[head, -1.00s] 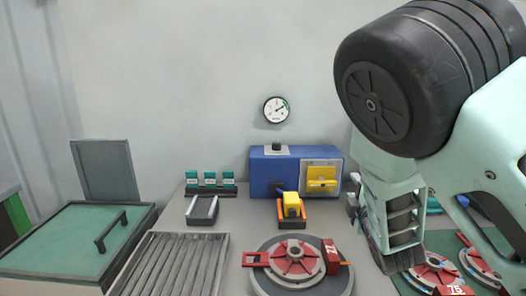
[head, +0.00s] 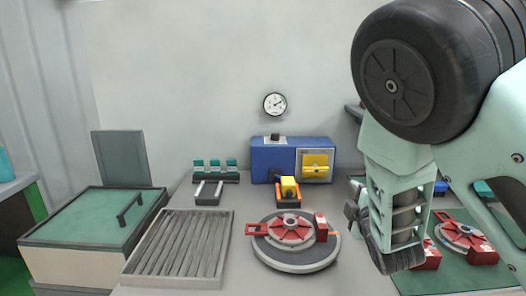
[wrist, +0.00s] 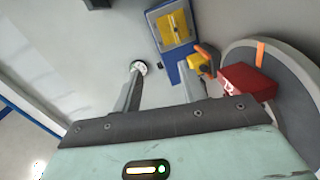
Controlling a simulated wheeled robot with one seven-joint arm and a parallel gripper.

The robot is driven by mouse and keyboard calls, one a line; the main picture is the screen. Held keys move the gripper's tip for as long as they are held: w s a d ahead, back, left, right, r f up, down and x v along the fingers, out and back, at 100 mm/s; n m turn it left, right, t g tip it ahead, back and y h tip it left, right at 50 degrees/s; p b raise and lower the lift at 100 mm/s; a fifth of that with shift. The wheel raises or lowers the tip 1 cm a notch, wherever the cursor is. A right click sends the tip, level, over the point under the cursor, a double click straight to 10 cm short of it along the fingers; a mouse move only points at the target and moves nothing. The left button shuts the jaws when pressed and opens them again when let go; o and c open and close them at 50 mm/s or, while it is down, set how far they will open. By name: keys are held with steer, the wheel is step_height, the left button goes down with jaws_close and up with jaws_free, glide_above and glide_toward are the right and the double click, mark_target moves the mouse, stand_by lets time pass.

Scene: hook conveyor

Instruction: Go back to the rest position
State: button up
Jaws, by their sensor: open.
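My gripper (wrist: 160,82) is open and empty. A red part (head: 291,228) lies on the round grey turntable (head: 290,266), left of my gripper. The turntable also shows at the right edge of the wrist view (wrist: 240,55).
A blue box (head: 272,160) with a yellow switch (head: 315,165) stands at the back. A ribbed tray (head: 178,246) and a green-lidded box (head: 80,232) are at left. Red parts (head: 463,233) lie on a green mat (head: 435,278) at right, partly behind my arm. A gauge (head: 275,104) is on the wall.

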steer(key=s+a+f+m+g+y, duration=0.1)
steer(key=s+a+f+m+g, duration=0.15)
steer(key=s+g, duration=0.2)
steer(key=s+a+f+m+g+y+b, duration=0.1)
steer(key=s+a+f+m+g, duration=0.1)
steer(key=s+a+g, duration=0.3)
steer(key=s+a+f+m+g+y, duration=0.1)
steer(key=s+a+f+m, duration=0.15)
steer(key=s, duration=0.45)
steer(key=s+r+m+g+h, duration=0.1)
steer(key=s+r+g, duration=0.1)
steer(key=s, duration=0.7)
steer(key=s+d+r+g+h+b, duration=0.1)
steer(key=s+g, duration=0.3)
steer(key=s, duration=0.6)
steer(key=shift+d+r+m, duration=0.2)
steer(key=shift+r+m, duration=0.2)
steer(key=shift+r, duration=0.25)
steer(key=shift+s, duration=0.1)
